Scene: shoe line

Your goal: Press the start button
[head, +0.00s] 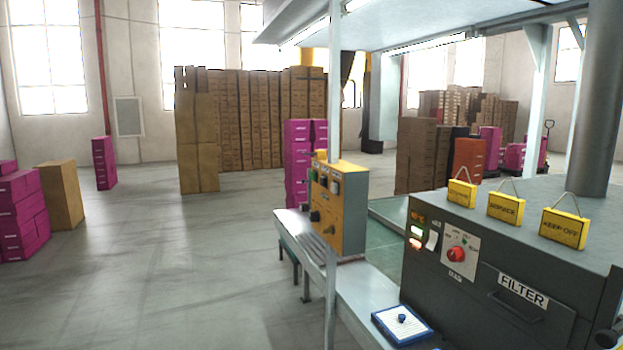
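A grey machine (500,260) at the right carries a panel with a red knob (456,255), a small orange display, lit green and red indicators (416,238) and a white switch (432,240). I cannot tell which control is the start button; the labels are too small to read. Neither of my grippers is in view.
Yellow signs, one reading KEEP OFF (565,228), stand on the machine's top. A blue-edged tray (402,325) with a small blue object lies on the bench (355,290). A thin post (332,120) rises in front. Magenta boxes (22,210) stand at the left; the grey floor between is clear.

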